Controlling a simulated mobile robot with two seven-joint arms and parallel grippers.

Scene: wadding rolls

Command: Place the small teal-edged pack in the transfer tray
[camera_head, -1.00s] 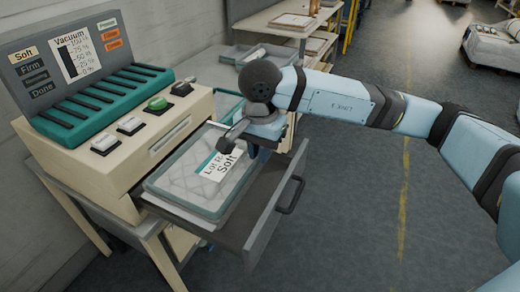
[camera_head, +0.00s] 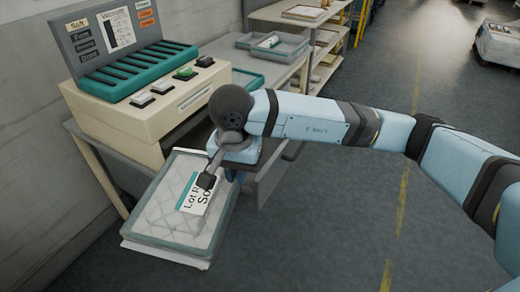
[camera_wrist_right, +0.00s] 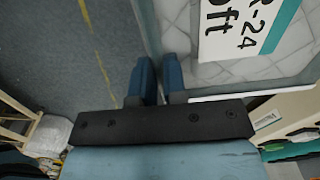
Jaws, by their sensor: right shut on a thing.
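A flat, clear quilted pack (camera_head: 160,220) with a grey-teal edge and a white label (camera_head: 200,192) with a teal stripe is at the left front in the head view. In the right wrist view the blue fingers (camera_wrist_right: 158,75) are shut on the edge of the pack (camera_wrist_right: 185,30). A grey tray (camera_head: 290,52) with a small white item stands on the bench behind. My left gripper is out of view.
The vacuum machine (camera_head: 140,110) with its buttons stands on a bench at the left. A teal-rimmed tray (camera_head: 248,78) lies behind it. Shelves (camera_head: 315,60) stand at the back.

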